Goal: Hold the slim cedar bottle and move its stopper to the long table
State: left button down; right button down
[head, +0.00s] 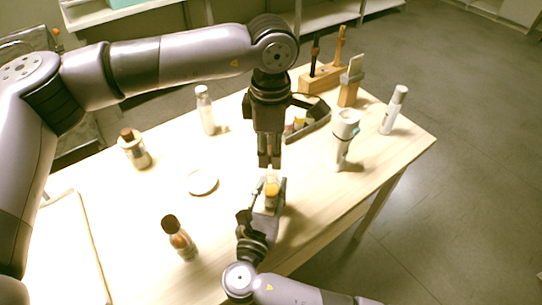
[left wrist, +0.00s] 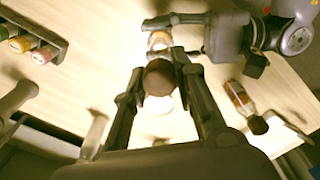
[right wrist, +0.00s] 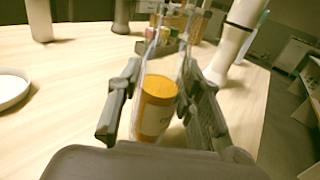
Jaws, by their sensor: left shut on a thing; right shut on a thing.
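An amber bottle (head: 271,188) with a pale label stands in the jaws of my right gripper (head: 265,205), low over the long table (head: 330,205). The stopper is mostly hidden by the fingers in the head view.
A white dish (head: 203,182) lies left of the grippers. Brown-capped bottles (head: 178,240) (head: 134,149) and a pale bottle (head: 205,110) stand to the left. A white dispenser (head: 343,140), slim white bottle (head: 393,110), dark caddy (head: 318,128) and wooden tool stand (head: 318,78) are at right and back.

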jog(key=c, duration=1)
grip_release()
jog(key=shift+c, duration=0.2)
